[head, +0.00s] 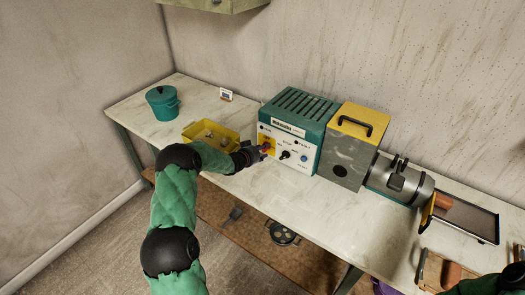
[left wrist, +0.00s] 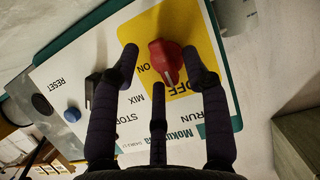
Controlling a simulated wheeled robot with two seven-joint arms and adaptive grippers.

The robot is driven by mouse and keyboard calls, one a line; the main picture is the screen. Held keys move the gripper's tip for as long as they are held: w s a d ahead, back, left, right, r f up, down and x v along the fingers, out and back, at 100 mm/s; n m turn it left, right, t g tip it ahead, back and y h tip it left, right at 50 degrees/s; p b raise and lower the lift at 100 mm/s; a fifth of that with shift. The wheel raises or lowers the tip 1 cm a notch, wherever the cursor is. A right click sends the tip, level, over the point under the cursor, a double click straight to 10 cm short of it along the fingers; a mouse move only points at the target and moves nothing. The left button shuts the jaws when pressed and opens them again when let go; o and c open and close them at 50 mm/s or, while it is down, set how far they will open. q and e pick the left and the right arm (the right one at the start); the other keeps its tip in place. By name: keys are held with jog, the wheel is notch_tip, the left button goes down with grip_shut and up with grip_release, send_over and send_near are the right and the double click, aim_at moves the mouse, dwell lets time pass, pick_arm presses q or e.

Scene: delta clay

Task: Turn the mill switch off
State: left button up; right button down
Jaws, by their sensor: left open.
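The mill control box (head: 292,130) is teal with a white front panel and stands on the bench against the wall. Its red switch knob (left wrist: 165,60) sits on a yellow plate (left wrist: 150,25) with ON and OFF labels, seen upside down in the left wrist view. I cannot tell for sure which label the knob points to. My left gripper (head: 262,153) is open at the panel, its dark fingers (left wrist: 165,75) spread around the knob. Whether they touch it is unclear. My right gripper is not in view.
A black knob (head: 285,155) and a blue button (head: 304,158) are beside the switch. A yellow tray (head: 228,131) and teal pot (head: 162,102) stand left. A grey box with yellow lid (head: 350,140) and a metal cylinder (head: 398,180) stand right. The bench front is mostly clear.

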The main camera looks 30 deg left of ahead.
pick_arm(q)
jog(key=d+v, duration=0.1)
jog(key=v, duration=1)
jog(key=shift+s+a, duration=0.3)
jog(key=shift+a, duration=0.2)
